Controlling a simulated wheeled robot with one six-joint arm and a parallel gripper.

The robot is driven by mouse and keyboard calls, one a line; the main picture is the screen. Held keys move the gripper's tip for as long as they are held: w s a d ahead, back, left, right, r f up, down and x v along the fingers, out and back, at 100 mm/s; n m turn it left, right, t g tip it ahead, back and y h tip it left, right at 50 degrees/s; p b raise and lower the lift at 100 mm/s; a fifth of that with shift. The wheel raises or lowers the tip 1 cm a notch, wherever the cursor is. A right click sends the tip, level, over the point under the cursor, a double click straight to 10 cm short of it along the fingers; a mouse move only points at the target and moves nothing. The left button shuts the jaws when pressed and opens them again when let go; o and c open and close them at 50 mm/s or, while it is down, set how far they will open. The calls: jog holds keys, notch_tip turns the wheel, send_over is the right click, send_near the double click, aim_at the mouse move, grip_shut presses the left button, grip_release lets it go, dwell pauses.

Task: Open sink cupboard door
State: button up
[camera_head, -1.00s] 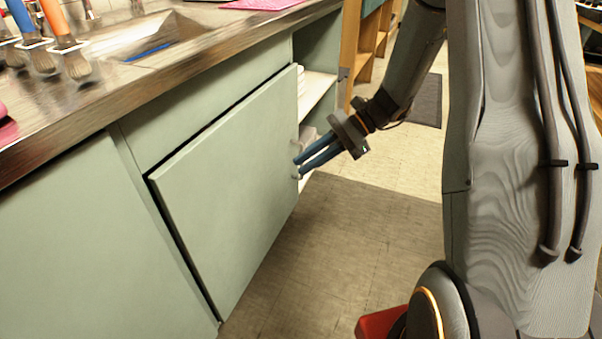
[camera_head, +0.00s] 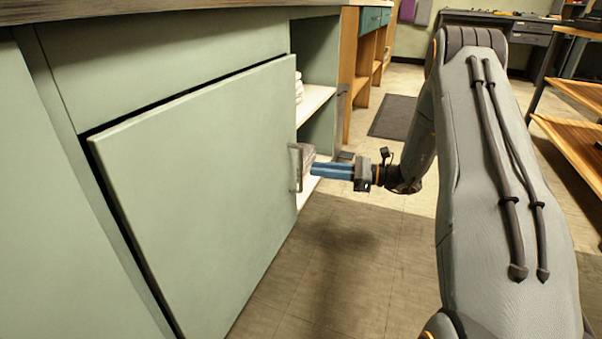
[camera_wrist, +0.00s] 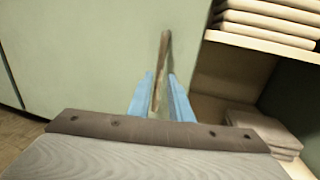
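The sink cupboard door (camera_head: 200,190) is a pale green panel below the counter. A dark gap runs along its top and left edges; I cannot tell if it is ajar. Its upright metal bar handle (camera_head: 294,167) is near the right edge. My gripper (camera_head: 314,170) has blue fingers and reaches the handle from the right. In the wrist view, the handle (camera_wrist: 163,58) rises between my two fingers (camera_wrist: 160,82), which stand apart with small gaps beside the bar. I see no firm clamp on it. The door's face (camera_wrist: 90,50) fills the left of that view.
Open shelves (camera_head: 316,100) with folded cloths (camera_wrist: 268,20) lie just right of the door. A wooden shelf unit (camera_head: 352,70) stands beyond, and a dark mat (camera_head: 393,117) lies on the floor. A wooden rack (camera_head: 570,150) is at far right. The floor before the door is clear.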

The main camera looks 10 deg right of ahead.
jog(key=b, duration=0.3)
send_over(301, 188)
jog(key=shift+w+d, duration=0.1)
jog(key=shift+w, duration=0.25)
grip_shut()
